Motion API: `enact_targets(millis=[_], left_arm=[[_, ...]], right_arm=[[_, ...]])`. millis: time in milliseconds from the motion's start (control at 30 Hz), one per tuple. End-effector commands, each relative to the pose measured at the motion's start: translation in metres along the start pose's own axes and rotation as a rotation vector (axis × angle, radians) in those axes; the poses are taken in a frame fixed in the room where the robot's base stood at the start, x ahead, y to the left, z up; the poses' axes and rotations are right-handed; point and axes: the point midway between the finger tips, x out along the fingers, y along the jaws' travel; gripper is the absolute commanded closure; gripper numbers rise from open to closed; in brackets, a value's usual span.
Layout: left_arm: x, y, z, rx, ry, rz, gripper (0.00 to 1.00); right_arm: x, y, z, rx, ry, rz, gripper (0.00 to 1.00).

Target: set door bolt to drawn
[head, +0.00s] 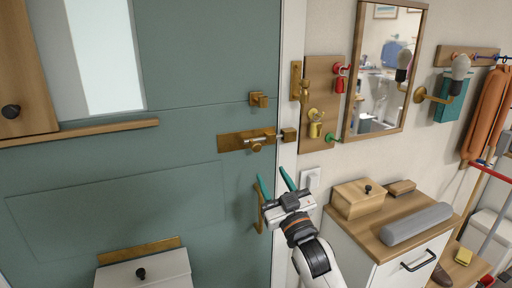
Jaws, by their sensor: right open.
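The brass door bolt (246,140) is mounted flat on the green door (190,75), near its right edge. Its knob (257,147) sticks out toward me. A thin rod spans from the bolt plate to the brass keeper (289,135) on the white door frame; whether its tip is inside the keeper is too small to tell. My right gripper (275,182) is open and empty, below the bolt, with its two green fingers pointing up and apart from it. My left gripper is not in view.
A brass door handle (258,212) is just left of my right gripper. A small brass fitting (259,99) sits above the bolt. To the right are a key board (317,75), a mirror (378,70) and a cabinet with a wooden box (357,201). The door around the bolt is clear.

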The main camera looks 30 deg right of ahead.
Motion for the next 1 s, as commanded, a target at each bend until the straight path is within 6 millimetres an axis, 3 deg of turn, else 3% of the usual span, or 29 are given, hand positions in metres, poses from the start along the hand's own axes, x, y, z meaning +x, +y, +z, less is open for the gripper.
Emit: enact_targets(millis=[400, 600, 1000], left_arm=[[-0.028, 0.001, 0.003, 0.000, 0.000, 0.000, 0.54], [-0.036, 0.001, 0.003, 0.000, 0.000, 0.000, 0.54], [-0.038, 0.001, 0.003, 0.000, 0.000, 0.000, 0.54]], right_arm=[[0.076, 0.000, 0.003, 0.001, 0.001, 0.001, 0.54], [0.105, 0.000, 0.001, 0.000, 0.002, 0.001, 0.54], [0.116, 0.001, -0.001, 0.000, 0.002, 0.002, 0.54]])
